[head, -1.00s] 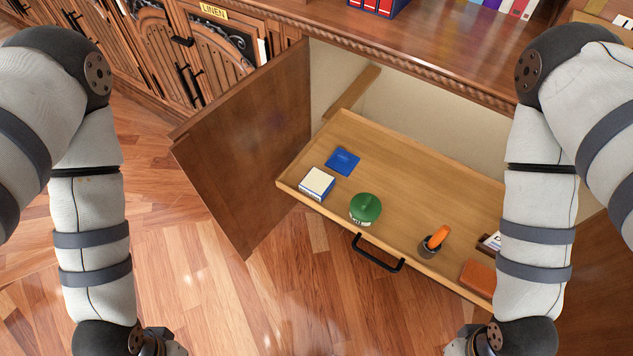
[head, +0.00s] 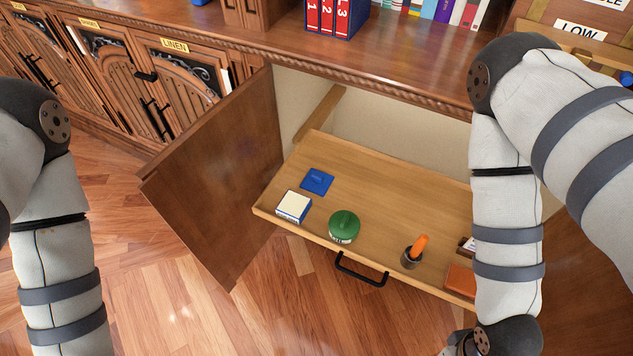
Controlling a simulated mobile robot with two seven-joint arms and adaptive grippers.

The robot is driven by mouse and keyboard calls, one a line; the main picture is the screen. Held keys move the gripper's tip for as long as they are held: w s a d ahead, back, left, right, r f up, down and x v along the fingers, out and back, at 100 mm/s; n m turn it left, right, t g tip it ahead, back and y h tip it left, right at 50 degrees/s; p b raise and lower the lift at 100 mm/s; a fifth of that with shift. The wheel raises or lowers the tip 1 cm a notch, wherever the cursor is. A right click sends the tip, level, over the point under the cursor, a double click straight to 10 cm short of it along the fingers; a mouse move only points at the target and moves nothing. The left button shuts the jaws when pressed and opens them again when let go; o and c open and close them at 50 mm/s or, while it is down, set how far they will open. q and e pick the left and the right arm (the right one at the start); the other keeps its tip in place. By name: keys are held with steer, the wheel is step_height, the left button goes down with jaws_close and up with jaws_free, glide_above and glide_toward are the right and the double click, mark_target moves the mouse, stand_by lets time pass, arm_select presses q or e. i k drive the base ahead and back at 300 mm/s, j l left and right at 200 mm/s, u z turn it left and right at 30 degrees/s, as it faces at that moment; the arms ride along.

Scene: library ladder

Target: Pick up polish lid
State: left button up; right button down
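A green round lid (head: 344,224) sits on a small tin with a pale label at the front of the pulled-out wooden tray (head: 390,210). The tin is mostly hidden beneath the lid. My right gripper (head: 458,345) shows only in part at the bottom edge, below the tray's front and right of the lid; its fingers cannot be made out. My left arm comes down along the left edge, and its gripper is out of view. Neither arm touches the lid.
The tray also holds a blue square (head: 317,181), a white-and-blue box (head: 293,206), a dark cup with an orange handle (head: 412,256) and an orange-brown block (head: 460,280). A black handle (head: 361,271) juts from its front. An open cabinet door (head: 215,180) stands left.

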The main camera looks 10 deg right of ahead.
mark_target(318, 182)
steer(key=i+j+z, duration=0.3)
steer(key=j, duration=0.15)
steer(key=j+z, duration=0.3)
steer(key=j, duration=0.15)
steer(key=i+j+z, duration=0.15)
steer(key=j+z, duration=0.15)
steer(key=j, duration=0.25)
steer(key=j+z, duration=0.3)
steer(key=j, duration=0.25)
